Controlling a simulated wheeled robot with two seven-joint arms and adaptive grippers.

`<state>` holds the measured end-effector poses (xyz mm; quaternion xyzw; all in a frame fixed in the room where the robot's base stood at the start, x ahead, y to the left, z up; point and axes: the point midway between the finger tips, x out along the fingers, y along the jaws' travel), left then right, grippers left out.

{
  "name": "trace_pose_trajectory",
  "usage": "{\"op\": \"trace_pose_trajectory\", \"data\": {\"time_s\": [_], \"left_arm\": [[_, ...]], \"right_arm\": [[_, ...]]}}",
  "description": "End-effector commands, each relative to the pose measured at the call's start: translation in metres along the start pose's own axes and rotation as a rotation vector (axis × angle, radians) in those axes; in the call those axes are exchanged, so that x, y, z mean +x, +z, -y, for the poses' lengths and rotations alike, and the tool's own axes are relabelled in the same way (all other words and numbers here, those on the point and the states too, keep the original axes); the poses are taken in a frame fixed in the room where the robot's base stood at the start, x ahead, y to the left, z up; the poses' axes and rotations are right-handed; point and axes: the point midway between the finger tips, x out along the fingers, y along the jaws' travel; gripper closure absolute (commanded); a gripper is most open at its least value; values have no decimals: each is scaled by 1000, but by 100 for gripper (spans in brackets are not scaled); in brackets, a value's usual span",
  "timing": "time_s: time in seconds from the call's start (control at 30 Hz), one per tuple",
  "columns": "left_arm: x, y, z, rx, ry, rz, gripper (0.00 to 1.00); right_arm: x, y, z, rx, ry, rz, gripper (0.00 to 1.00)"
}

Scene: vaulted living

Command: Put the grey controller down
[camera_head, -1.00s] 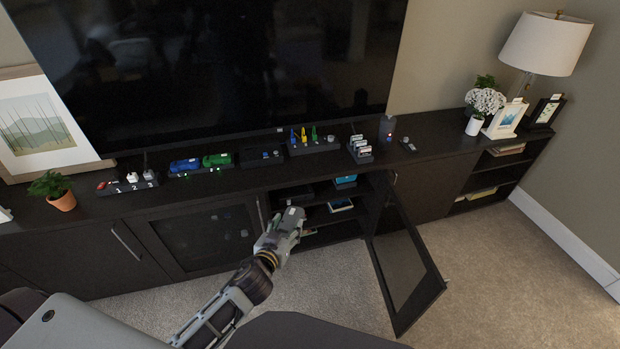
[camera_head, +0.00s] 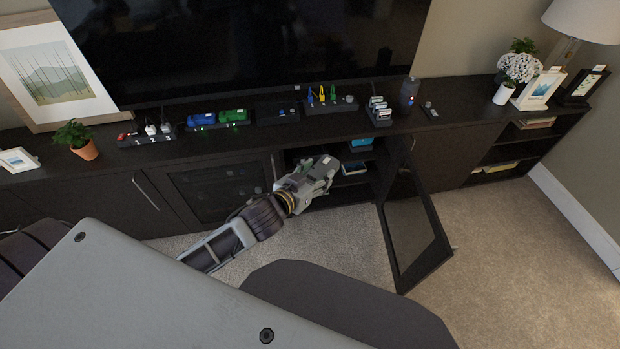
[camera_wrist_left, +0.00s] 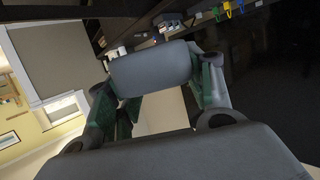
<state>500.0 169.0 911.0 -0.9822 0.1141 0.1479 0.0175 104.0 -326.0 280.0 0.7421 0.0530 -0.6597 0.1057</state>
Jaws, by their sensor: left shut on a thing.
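My left gripper (camera_head: 318,174) is in front of the open cabinet bay, at about shelf height. It is shut on a grey, rounded thing that I take to be the grey controller. In the left wrist view the controller (camera_wrist_left: 150,66) sits between the two fingers of the left gripper (camera_wrist_left: 158,88). In the head view the gripper's fingers mostly hide it, and a small white patch shows near their tips. My right gripper is not in view.
The cabinet's glass door (camera_head: 411,232) stands open to the right of my left gripper. Inside the bay, a tablet-like item (camera_head: 353,168) lies on a shelf. Small trays, toy cars (camera_head: 233,115) and a dark cylinder (camera_head: 409,92) crowd the cabinet top. Carpet (camera_head: 505,275) is clear at right.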

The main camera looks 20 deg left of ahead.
Motion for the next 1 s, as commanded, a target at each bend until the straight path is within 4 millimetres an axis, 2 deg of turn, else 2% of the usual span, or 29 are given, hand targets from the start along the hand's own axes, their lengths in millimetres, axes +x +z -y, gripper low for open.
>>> {"op": "trace_pose_trajectory", "data": {"time_s": [0.4, 1.0], "left_arm": [[-8, -44, -29, 42, 132, -5, 77], [-17, -92, -62, 87, 281, -4, 77]], "right_arm": [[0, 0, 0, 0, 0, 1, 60], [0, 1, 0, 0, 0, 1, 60]]}}
